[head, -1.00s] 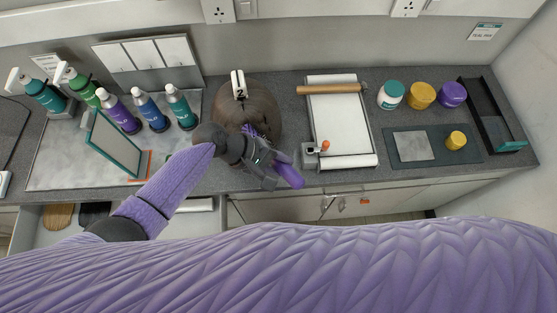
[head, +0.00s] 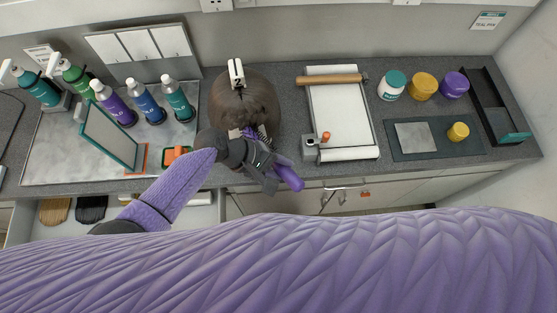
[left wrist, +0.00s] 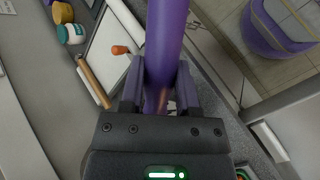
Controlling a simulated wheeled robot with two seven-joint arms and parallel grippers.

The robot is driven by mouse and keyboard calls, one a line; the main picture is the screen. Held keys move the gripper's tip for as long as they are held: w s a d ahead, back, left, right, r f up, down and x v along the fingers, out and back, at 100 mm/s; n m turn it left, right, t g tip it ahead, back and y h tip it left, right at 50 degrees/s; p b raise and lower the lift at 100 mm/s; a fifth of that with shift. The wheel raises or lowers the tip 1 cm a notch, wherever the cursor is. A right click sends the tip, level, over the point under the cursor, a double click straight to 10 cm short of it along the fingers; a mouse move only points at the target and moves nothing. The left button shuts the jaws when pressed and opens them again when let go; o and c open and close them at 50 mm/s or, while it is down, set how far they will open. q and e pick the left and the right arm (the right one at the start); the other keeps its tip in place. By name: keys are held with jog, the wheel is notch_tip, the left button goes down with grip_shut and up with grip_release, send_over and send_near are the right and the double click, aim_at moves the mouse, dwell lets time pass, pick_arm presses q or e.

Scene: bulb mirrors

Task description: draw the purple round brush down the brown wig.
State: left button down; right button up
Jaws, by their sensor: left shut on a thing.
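The brown wig (head: 240,100) stands on the counter, with a white clip-like piece (head: 236,73) marked 2 on top. The purple round brush (head: 290,178) is in my left gripper (head: 272,176), which is shut on its handle. The brush's bristle end is at the wig's lower front edge, partly hidden by the gripper and wrist; I cannot tell whether it touches the hair. In the left wrist view the purple handle (left wrist: 166,40) runs up between the fingers of the gripper (left wrist: 160,88). My right gripper is not in view.
Several spray bottles (head: 110,105) and a teal-framed mirror (head: 108,136) stand left of the wig. A paper-roll board (head: 340,115) lies to the right, with several jars (head: 421,87) beyond. An open drawer (head: 60,232) with hair swatches is below the counter.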

pick_arm(q)
jog(key=shift+f, duration=0.1)
jog(key=shift+f, duration=0.15)
dwell(0.3)
